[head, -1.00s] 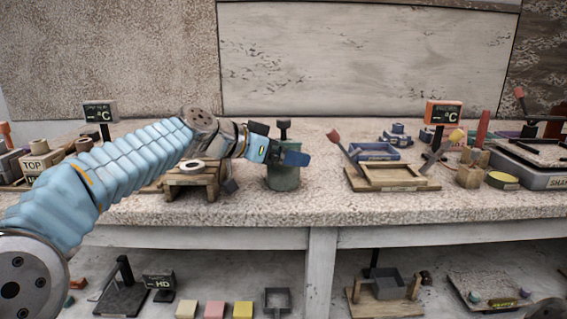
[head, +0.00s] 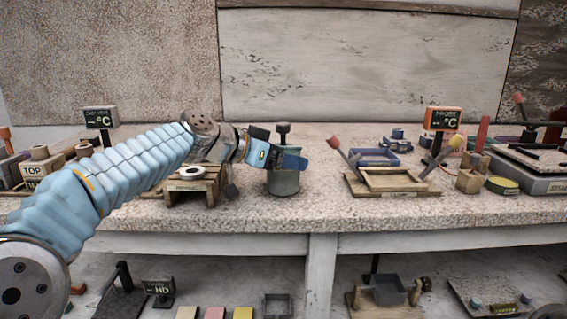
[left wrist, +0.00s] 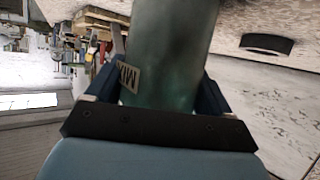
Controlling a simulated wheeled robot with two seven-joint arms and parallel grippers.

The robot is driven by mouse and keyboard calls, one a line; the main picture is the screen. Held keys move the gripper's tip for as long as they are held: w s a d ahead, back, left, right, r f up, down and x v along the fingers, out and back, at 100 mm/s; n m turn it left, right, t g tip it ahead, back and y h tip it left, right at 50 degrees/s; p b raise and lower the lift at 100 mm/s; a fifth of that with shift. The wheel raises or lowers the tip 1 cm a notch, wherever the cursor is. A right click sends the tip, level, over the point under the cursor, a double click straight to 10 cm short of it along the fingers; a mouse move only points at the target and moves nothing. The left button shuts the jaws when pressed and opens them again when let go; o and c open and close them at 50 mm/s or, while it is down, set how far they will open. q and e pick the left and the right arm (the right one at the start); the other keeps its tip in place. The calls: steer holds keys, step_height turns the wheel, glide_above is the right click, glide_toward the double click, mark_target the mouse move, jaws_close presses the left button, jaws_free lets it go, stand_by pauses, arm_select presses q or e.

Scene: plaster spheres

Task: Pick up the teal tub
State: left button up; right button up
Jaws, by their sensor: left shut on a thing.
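The teal tub (head: 283,184) stands upright on the speckled bench top, right of a small wooden stand. It is a dark green-teal cylinder with its upper part partly covered by my gripper in the head view. In the left wrist view the tub (left wrist: 172,60) fills the space between the two blue fingers, with a "MIX" label beside it. My left gripper (head: 284,160) is shut on the tub near its top. My right gripper is not in view.
A wooden stand (head: 193,184) with a white ring sits just left of the tub. A wooden frame (head: 395,180) with red- and yellow-tipped levers stands to the right. Bare bench lies between tub and frame. A shelf with several items runs below.

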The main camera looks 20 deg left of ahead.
arm_select(q)
steer(key=shift+r, duration=0.5)
steer(key=s+d+r, duration=0.2)
steer(key=s+r, duration=0.4)
steer(key=s+d+r, duration=0.3)
steer(key=s+r, duration=0.3)
steer(key=s, duration=0.1)
steer(key=shift+d+p, duration=0.3)
steer(key=shift+p, duration=0.1)
steer(key=shift+w, duration=0.1)
